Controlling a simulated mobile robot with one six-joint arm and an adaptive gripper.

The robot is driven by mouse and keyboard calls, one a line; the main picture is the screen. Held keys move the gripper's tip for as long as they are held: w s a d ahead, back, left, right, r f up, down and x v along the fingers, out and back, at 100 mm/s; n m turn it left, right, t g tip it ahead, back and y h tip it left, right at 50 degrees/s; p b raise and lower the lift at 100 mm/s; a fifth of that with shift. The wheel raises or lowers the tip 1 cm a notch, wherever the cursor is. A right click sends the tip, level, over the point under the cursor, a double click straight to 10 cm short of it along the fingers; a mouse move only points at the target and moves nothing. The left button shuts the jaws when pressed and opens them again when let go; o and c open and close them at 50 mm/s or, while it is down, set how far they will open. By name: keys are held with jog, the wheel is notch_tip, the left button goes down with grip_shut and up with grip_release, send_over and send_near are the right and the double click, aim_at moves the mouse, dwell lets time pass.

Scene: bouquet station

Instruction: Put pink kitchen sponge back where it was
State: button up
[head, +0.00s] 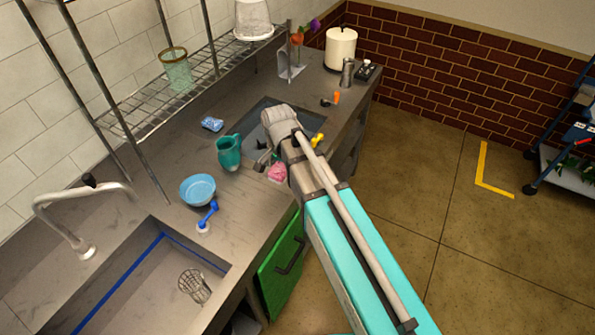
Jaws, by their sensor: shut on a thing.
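The pink kitchen sponge (277,173) shows at the front edge of the grey counter, partly hidden by my arm. My gripper (265,164) is just left of and above it, seen from behind and small. The gripper is shut, and the sponge appears to be between its fingers, though the contact is partly hidden. I cannot tell whether the sponge touches the counter.
A teal pitcher (229,152) stands close left of my gripper. A blue bowl (198,189) and blue brush (208,217) lie nearer the sink (150,285). A blue packet (212,124) lies behind. A dark tray (262,118) is partly covered by my arm.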

jog(key=s+d+r+p, duration=0.1)
jog(key=d, duration=0.3)
jog(key=s+d+r+p, duration=0.1)
jog(key=s+d, duration=0.1)
jog(key=d, duration=0.3)
jog(key=shift+s+r, duration=0.25)
jog(key=shift+s, duration=0.05)
jog(key=shift+d, duration=0.1)
jog(key=w+a+f+b, duration=0.1)
jog(key=w+f+b, duration=0.1)
jog(key=w, duration=0.2)
jog(key=w+a+f+b, duration=0.1)
jog(key=w+f+b, duration=0.2)
jog(key=w+a+f+b, duration=0.1)
jog(key=w+f+b, duration=0.2)
jog(key=w, duration=0.1)
jog(key=shift+w+a, duration=0.2)
jog(key=shift+w, duration=0.15)
jog(key=shift+w+a+f+b, duration=0.15)
jog(key=shift+w+f+b, duration=0.35)
jog(key=shift+f+b, duration=0.05)
jog(key=shift+w+a+f+b, duration=0.15)
jog(key=shift+w+f+b, duration=0.35)
jog(key=shift+f+b, duration=0.25)
jog(key=shift+s+f+b, duration=0.15)
jog(key=shift+f+b, duration=1.1)
